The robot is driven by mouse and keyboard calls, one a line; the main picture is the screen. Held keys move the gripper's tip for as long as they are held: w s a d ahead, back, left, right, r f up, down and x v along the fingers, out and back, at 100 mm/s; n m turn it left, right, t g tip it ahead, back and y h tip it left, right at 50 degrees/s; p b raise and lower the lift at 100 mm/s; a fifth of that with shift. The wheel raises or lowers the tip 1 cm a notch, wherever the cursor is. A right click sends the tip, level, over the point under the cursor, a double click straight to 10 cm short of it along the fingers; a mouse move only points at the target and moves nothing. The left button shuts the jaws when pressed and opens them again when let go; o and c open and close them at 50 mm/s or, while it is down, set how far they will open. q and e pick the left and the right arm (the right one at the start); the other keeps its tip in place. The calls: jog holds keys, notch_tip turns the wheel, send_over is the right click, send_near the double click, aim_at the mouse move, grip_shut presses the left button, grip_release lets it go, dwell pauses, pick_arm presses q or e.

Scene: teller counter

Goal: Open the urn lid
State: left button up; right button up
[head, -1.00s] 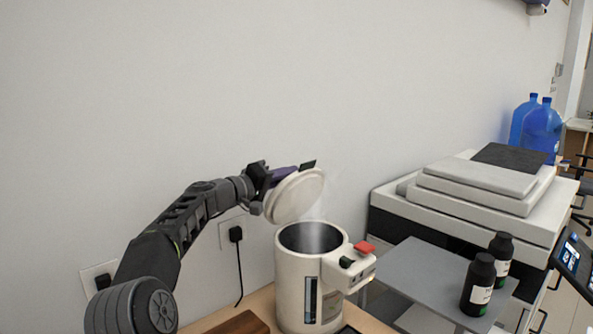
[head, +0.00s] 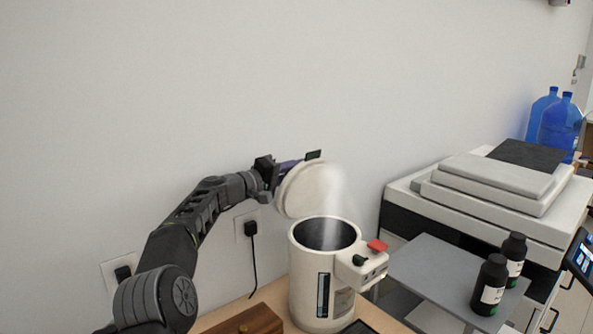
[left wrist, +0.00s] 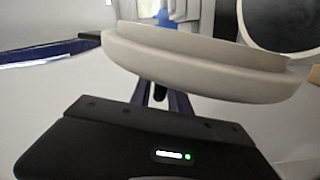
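The white urn (head: 308,281) stands on the wooden counter below the wall, its dark round mouth uncovered and steam rising from it. Its round lid (head: 308,191) is tipped up steeply above the back left of the mouth. My left gripper (head: 300,160) is at the lid's upper back edge, close against it. Contact with the lid cannot be made out. My right gripper is out of view.
A brown wooden box (head: 245,322) sits left of the urn's foot. A red-topped part (head: 377,246) juts from the urn's right side. A grey shelf (head: 430,268) with two dark bottles and a large printer (head: 480,200) stand to the right. The wall is close behind.

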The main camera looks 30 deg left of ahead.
pick_arm(q)
jog(key=shift+o, duration=0.8)
jog(key=shift+s, duration=0.1)
jog(key=shift+s+a+f+b, duration=0.1)
jog(key=shift+s+b, duration=0.2)
jog(key=b+v, duration=0.3)
jog(key=v, duration=0.4)
